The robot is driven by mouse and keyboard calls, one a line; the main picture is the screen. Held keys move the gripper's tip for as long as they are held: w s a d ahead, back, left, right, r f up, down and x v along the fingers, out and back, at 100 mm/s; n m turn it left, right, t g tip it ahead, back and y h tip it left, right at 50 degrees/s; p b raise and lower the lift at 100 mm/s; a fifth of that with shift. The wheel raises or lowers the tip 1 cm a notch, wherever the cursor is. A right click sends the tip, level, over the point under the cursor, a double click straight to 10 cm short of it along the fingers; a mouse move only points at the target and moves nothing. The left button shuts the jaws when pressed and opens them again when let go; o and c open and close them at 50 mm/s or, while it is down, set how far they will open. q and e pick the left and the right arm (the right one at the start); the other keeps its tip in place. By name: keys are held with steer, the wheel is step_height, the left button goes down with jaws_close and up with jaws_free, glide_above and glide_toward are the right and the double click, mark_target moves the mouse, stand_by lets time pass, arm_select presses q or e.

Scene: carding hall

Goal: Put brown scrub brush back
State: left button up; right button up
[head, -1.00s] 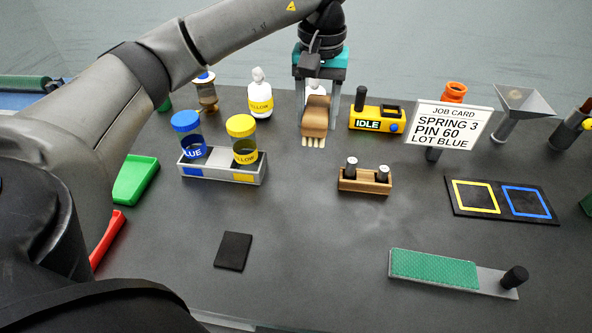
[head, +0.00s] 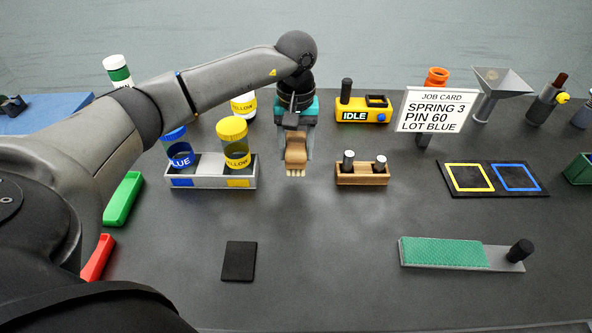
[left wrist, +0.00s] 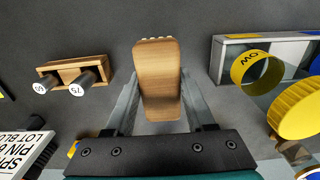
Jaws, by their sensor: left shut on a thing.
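The brown scrub brush (head: 296,150) has a wooden body and pale bristles at its lower end. My left gripper (head: 296,145) is shut on it and holds it above the table, between the jar rack and the wooden pin holder. In the left wrist view the brush (left wrist: 159,75) sits between the two fingers of my left gripper (left wrist: 160,100), with its pale bristle tips at the top. A flat black pad (head: 239,261) lies bare on the table, nearer to me and left of the brush. My right gripper is not in view.
The grey rack (head: 210,183) with blue and yellow jars stands left of the brush. The wooden holder (head: 362,178) with two pins stands right. A green-topped board (head: 443,252) lies front right. The job card (head: 437,110) stands behind. The middle front table is clear.

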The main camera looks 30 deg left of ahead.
mark_target(296, 144)
arm_select(q)
steer(key=shift+f, duration=3.15)
steer(key=shift+b, duration=0.35)
steer(key=shift+f, duration=0.2)
steer(key=o, duration=1.3)
steer(key=shift+r, duration=0.1)
steer(key=shift+r, duration=0.1)
steer(key=shift+r, duration=0.3)
step_height(296, 144, up, 12)
steer(key=shift+f+p, duration=0.2)
steer(key=shift+p, duration=0.45)
